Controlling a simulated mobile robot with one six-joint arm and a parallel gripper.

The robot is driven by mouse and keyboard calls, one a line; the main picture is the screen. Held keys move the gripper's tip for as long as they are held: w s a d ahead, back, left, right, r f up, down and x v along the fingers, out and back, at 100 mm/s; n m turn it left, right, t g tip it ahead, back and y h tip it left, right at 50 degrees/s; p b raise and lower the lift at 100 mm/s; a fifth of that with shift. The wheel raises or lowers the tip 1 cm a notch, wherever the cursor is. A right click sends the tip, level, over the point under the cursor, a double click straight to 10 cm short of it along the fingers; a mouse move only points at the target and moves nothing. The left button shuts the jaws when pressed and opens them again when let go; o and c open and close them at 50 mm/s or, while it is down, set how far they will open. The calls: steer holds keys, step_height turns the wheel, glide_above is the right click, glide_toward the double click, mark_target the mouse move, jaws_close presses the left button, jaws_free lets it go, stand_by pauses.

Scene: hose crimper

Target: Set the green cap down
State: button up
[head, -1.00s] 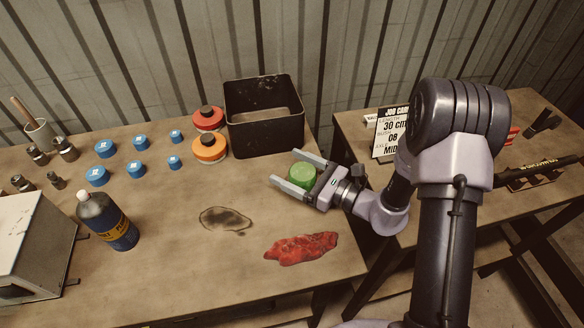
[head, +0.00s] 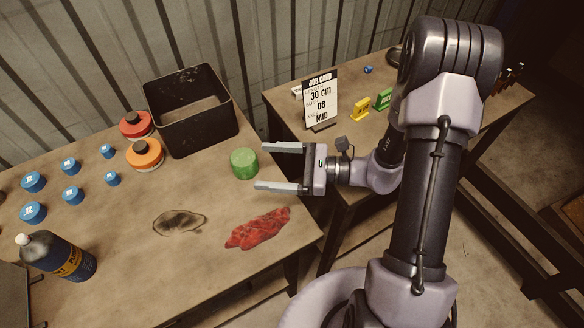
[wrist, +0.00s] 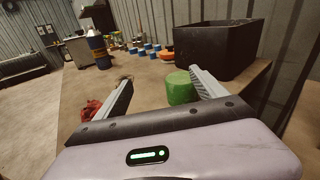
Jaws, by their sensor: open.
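The green cap (head: 244,163) stands upright on the workbench near its right edge, in front of the black bin. It also shows in the wrist view (wrist: 180,88), beside the right-hand finger. My gripper (head: 268,167) is open and empty. Its fingers point left toward the cap, with the fingertips just to the right of it in the head view. The cap is no longer enclosed by the fingers there.
A black bin (head: 215,135) stands behind the cap. Red (head: 136,124) and orange (head: 145,154) round containers and several blue caps (head: 70,166) are to the left. A red rag (head: 258,229) lies in front. A job card (head: 320,100) stands on the second table.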

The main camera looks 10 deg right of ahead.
steer(key=s+a+r+n+g+h, duration=0.4)
steer(key=s+r+n+g+h, duration=0.3)
steer(key=s+n, duration=0.45)
steer(key=s+d+r+n+t+h, duration=0.4)
steer(key=d+r+n+t+h, duration=0.1)
steer(key=d+r+t+h, duration=0.1)
step_height(320, 180, up, 2)
steer(key=shift+s+d+r+t+h, duration=0.1)
steer(key=shift+s+d+t+h, duration=0.15)
steer(key=shift+d+h, duration=0.6)
steer(key=shift+d+y, duration=0.25)
